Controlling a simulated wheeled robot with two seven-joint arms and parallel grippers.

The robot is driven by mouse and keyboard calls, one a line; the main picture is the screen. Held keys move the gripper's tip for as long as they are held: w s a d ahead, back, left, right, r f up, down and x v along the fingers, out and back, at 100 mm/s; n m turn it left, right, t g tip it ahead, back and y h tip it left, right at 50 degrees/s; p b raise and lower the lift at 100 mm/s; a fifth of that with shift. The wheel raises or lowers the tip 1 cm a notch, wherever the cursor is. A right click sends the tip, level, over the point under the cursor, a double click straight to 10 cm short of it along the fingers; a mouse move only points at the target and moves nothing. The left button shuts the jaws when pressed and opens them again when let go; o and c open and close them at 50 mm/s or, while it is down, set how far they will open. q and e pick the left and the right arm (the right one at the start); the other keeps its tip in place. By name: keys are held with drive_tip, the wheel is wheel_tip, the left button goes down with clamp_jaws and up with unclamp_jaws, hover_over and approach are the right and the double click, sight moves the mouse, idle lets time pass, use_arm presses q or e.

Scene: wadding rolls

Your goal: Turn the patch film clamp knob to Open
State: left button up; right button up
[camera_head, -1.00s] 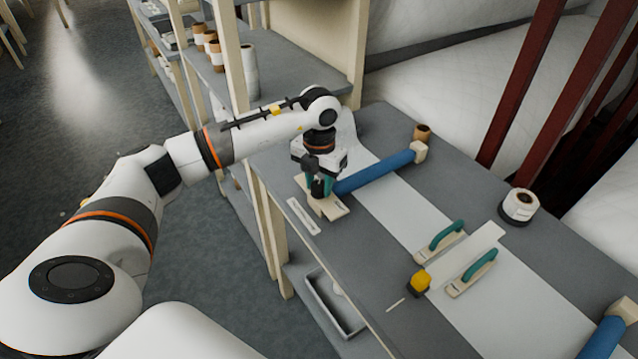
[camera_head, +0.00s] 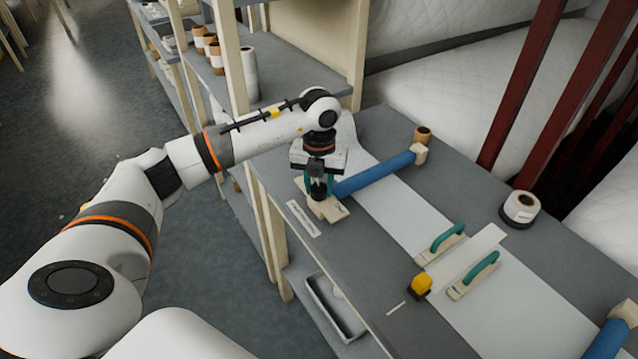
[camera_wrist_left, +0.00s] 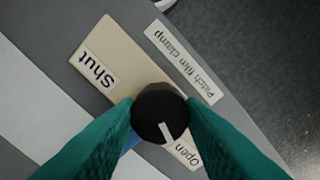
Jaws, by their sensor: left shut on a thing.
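The patch film clamp is a pale wooden block (camera_head: 331,210) at the left edge of the grey table, with a black round knob (camera_wrist_left: 158,108) on it. Its name label (camera_wrist_left: 184,62) lies beside the block. The "Shut" label (camera_wrist_left: 98,73) is at one end of the block and the "Open" label (camera_wrist_left: 187,155) at the other. The knob's white pointer (camera_wrist_left: 167,134) points toward the "Open" label. My left gripper (camera_head: 319,187) points down over the block, its teal fingers shut on the knob from both sides. My right gripper is out of view.
A blue roll (camera_head: 375,174) lies right beside the clamp. White film (camera_head: 400,210) runs along the table past two teal-handled tools (camera_head: 446,236) and a yellow-topped item (camera_head: 421,284).

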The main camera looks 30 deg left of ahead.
sight(319, 187)
use_arm(q)
drive_tip(key=shift+r, duration=0.1)
drive_tip(key=o, duration=1)
wheel_tip(319, 187, up, 12)
drive_tip(key=b, duration=0.2)
